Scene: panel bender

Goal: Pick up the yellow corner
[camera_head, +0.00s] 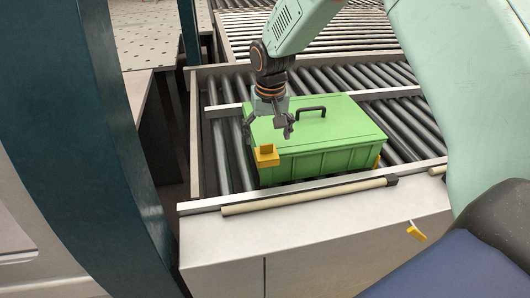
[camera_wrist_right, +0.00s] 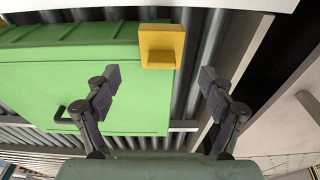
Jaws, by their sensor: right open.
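The yellow corner (camera_head: 266,156) sits at the near left corner of the green box's lid. It also shows near the top of the right wrist view (camera_wrist_right: 162,46), ahead of the gap between my fingers. My right gripper (camera_head: 282,128) is above the lid, just behind the yellow corner in the head view. In the right wrist view its fingers (camera_wrist_right: 158,84) are spread apart with nothing between them. I see no contact with the yellow corner. My left gripper does not show in either view.
The green box (camera_head: 335,135) with a dark handle (camera_head: 311,111) rests on a roller conveyor (camera_head: 408,124). A beige bar (camera_head: 305,197) runs along the conveyor's front edge. A teal post (camera_head: 100,130) stands at the left. Another yellow piece (camera_head: 416,231) is on the front panel.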

